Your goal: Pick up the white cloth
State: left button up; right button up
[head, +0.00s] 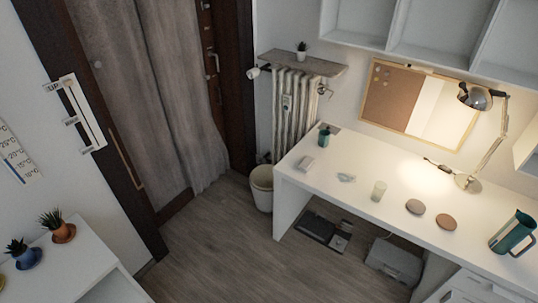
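A small pale crumpled piece that looks like the white cloth (346,177) lies flat on the white desk (330,205), left of the middle of the desk top. It is small and pale against the white surface, so its exact shape is hard to tell. A small white block-like thing (307,163) lies to its left; I cannot tell what it is. A pale cylinder (378,191) stands upright to its right. Neither of my grippers is in view.
A dark green bottle (324,137) stands at the desk's back left. Two brown discs (415,207) (446,222), a lit lamp (468,183) and a teal jug (513,234) are farther right. A bin (262,188) stands beside the desk. The floor in front is clear.

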aim_at(308, 163)
jog(key=u, duration=0.15)
jog(key=i, duration=1.7)
jog(key=z, duration=0.7)
